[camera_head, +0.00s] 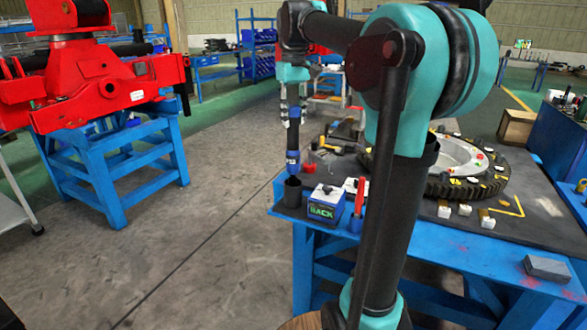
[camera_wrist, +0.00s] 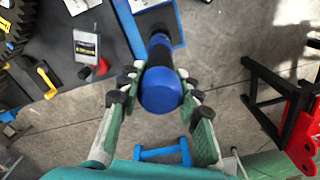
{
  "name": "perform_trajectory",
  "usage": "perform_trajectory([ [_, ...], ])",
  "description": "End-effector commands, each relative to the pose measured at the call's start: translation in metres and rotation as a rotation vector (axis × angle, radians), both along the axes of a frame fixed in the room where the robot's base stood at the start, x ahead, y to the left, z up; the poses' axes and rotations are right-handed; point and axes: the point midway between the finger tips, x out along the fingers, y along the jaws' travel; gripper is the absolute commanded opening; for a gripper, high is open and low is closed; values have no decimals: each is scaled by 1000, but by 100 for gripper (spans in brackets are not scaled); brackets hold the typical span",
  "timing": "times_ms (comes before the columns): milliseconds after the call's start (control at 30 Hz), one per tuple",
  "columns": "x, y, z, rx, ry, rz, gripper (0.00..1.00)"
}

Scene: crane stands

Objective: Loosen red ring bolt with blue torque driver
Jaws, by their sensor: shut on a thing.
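The blue torque driver (camera_head: 292,150) hangs upright in my gripper (camera_head: 290,118), which is shut on its upper part. Its lower end is at the mouth of a black cup holder (camera_head: 293,190) at the table's near left corner; whether it is inside the mouth cannot be told. In the wrist view, the driver's round blue end (camera_wrist: 160,92) sits between the two fingers of my gripper (camera_wrist: 158,80). The large dark toothed ring (camera_head: 480,186) with a pale inner ring lies on the table, partly hidden by my arm. A small red spot (camera_head: 480,155) shows on it, perhaps the red bolt.
A blue-and-white box marked RACK (camera_head: 325,203) and a red stick in a blue cup (camera_head: 358,205) stand beside the cup holder. Small pale blocks (camera_head: 488,219) lie in front of the ring. A red crane part on a blue stand (camera_head: 115,175) is at left, across open floor.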

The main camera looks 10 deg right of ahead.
Motion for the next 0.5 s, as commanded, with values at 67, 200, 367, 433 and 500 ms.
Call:
perform_trajectory([
  [67,0,0,4,0,0,0,0],
  [200,0,0,9,0,0,0,0],
  [367,0,0,15,0,0,0,0],
  [433,0,0,18,0,0,0,0],
  [500,0,0,21,0,0,0,0],
])
